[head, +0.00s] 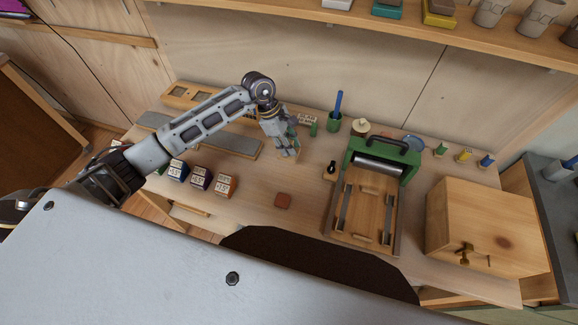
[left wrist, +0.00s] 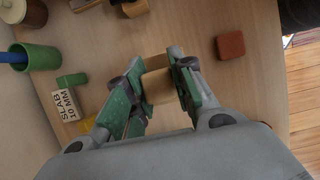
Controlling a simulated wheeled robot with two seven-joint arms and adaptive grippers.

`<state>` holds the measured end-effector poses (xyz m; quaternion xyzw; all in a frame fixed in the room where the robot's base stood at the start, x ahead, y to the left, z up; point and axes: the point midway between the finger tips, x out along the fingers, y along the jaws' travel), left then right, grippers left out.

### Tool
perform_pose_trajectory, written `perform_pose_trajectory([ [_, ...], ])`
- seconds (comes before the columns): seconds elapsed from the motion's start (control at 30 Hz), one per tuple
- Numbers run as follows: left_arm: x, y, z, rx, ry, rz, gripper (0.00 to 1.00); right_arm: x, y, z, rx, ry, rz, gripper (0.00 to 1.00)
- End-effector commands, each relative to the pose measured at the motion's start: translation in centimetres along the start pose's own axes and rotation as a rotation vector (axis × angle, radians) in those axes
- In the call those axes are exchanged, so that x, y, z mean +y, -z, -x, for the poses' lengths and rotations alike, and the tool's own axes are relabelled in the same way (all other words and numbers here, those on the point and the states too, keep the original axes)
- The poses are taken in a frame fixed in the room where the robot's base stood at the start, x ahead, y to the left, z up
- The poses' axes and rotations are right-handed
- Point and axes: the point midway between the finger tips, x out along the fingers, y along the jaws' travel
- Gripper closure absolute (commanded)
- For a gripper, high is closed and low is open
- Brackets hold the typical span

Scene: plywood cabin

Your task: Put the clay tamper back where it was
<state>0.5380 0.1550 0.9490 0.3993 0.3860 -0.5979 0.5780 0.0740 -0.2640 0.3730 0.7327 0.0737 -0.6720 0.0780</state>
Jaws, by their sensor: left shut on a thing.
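My left gripper (head: 288,152) is over the middle of the table, pointing down. In the left wrist view its green-padded fingers (left wrist: 158,92) are closed on a light wooden piece (left wrist: 157,84), which appears to be the clay tamper. Only part of the piece shows between the fingers, and the gripper mostly hides it in the head view. I cannot tell whether it touches the table. My right gripper is not in view.
A reddish clay block (head: 283,200) lies in front of the gripper. A green slab roller (head: 365,190) and a wooden box (head: 485,225) stand to the right. A green cup (head: 334,124) and a label card (left wrist: 64,104) are nearby. Labelled boxes (head: 200,178) stand left.

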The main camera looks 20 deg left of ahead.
Motion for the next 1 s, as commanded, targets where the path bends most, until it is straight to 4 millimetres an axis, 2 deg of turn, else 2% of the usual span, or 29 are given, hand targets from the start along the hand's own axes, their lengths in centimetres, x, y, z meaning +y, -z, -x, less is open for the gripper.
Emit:
perform_pose_trajectory([
  [0.43,0.0,2.0,-4.8,0.0,0.001,0.002,0.99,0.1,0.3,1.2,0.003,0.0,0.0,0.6],
  [0.87,0.0,2.2,-5.3,-0.001,0.0,0.001,0.99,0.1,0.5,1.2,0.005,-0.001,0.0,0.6],
  [1.0,-0.1,2.5,-6.1,-0.001,0.002,0.002,0.99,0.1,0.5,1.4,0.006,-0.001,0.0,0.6],
])
